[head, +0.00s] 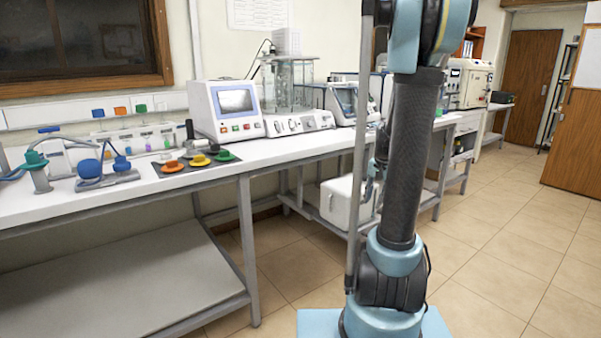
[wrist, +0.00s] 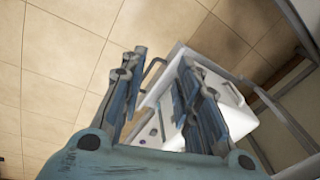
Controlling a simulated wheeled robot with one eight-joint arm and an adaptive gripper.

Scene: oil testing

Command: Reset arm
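My gripper (wrist: 160,75) shows in the wrist view with its two fingers apart and nothing between them. In the head view my arm stands upright in the middle right of the picture, and the gripper cannot be made out clearly there.
A long white bench (head: 205,172) runs along the wall, holding a monitor unit (head: 227,108), colored stands on a dark mat (head: 235,162) and tube racks. A white box (head: 345,200) sits below the bench. Tiled floor (head: 500,240) at the right is clear.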

